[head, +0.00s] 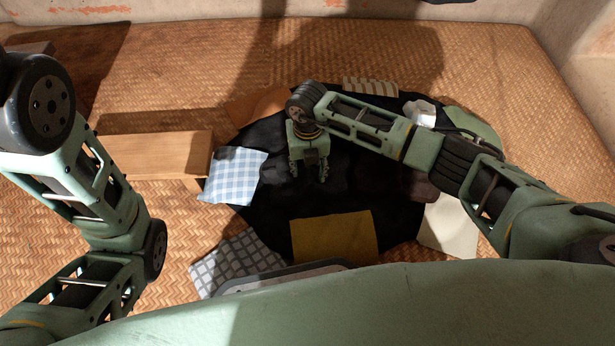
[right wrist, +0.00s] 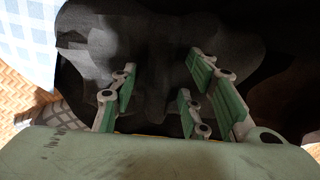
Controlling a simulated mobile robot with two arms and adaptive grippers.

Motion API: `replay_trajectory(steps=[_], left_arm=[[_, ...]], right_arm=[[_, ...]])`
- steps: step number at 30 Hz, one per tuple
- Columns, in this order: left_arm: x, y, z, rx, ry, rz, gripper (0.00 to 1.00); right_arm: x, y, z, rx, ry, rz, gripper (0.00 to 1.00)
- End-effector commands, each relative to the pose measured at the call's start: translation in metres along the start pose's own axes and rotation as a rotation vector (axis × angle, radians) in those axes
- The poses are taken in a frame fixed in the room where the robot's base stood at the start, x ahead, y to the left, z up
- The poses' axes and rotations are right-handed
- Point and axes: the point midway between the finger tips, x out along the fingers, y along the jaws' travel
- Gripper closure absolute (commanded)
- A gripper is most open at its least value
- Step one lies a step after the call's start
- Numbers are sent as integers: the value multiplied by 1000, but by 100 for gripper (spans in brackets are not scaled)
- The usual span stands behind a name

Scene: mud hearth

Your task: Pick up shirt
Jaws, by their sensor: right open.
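My right gripper (head: 310,177) is open and empty, pointing down over dark cloth (head: 275,220) on the floor. In the right wrist view its spread fingers (right wrist: 160,85) stand over rumpled black and dark grey cloth (right wrist: 150,50). I cannot tell whether the fingertips touch it. I cannot tell which cloth is the shirt, or whether the dark area is one garment or several. A blue-and-white checked cloth (head: 233,175) lies just left of the gripper and also shows in the right wrist view (right wrist: 30,35). My left arm shows at the left; its gripper is out of view.
Around the dark cloth lie a mustard cloth (head: 335,237), a grey checked cloth (head: 232,262), a cream cloth (head: 449,225), an orange cloth (head: 258,106) and a striped cloth (head: 369,86). A low wooden bench (head: 155,152) stands left. The woven mat (head: 500,65) is clear toward the back.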

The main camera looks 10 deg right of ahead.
Motion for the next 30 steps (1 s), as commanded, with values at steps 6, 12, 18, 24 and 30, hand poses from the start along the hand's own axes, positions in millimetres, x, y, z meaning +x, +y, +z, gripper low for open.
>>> replay_trajectory(steps=[6, 12, 18, 24, 30], left_arm=[[1, 0, 0, 0, 1, 0, 11], [1, 0, 0, 0, 1, 1, 11], [1, 0, 0, 0, 1, 1, 11], [1, 0, 0, 0, 1, 1, 11], [1, 0, 0, 0, 0, 1, 11]], right_arm=[[-1, 0, 0, 0, 0, 0, 65], [-1, 0, 0, 0, 0, 1, 82], [-1, 0, 0, 0, 0, 0, 100], [-1, 0, 0, 0, 0, 0, 100], [-2, 1, 0, 0, -1, 1, 100]])
